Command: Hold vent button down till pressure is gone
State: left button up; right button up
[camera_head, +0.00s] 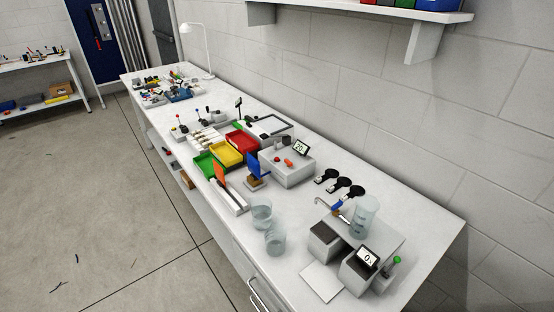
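A light grey box (291,172) stands on the bench near the middle of the head view. It carries a small tilted display (301,148) that seems to read 20. Red and orange knobs or buttons (289,162) sit on its top. Nearer the front right, a grey unit (359,276) has a display (367,258) with a reading too small to be sure of. A green knob (397,260) stands beside it. I cannot tell which of these parts is the vent button. Neither of my grippers is in view.
The long white bench (425,222) runs along a block wall. Glass beakers (275,242), black round-headed items (343,183) and green, yellow and red trays (226,151) stand on it. A shelf (440,17) hangs above. The floor (80,200) at left is mostly clear.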

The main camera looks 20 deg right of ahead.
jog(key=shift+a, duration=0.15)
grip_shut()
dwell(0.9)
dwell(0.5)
